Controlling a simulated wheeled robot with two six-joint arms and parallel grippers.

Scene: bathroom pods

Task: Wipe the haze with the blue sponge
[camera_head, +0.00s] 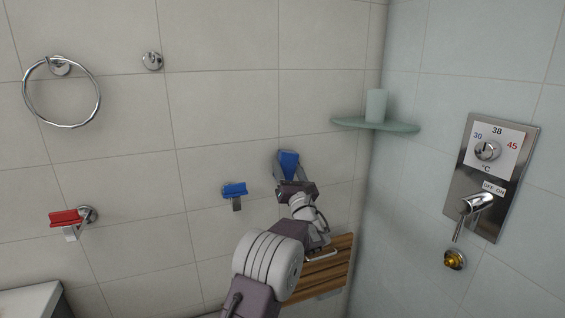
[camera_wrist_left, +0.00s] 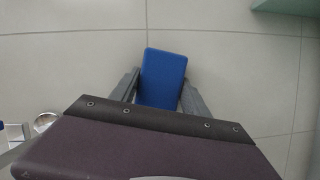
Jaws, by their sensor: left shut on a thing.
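The blue sponge (camera_head: 288,163) is held between the fingers of my left gripper (camera_head: 290,168), which is shut on it in front of the tiled wall. In the left wrist view the sponge (camera_wrist_left: 162,78) is a plain blue block, slightly tilted between the two grey fingers (camera_wrist_left: 158,92). I cannot tell whether the sponge touches the wall. I cannot make out a clear patch of haze in either view. My right gripper is in neither view.
A blue-topped wall holder (camera_head: 235,190) is left of my gripper, and a red-topped one (camera_head: 66,218) farther left. A glass corner shelf (camera_head: 390,126) with a cup (camera_head: 376,105) is to the right. A wooden slatted seat (camera_head: 325,272) is below. A shower control panel (camera_head: 490,175) is on the right wall.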

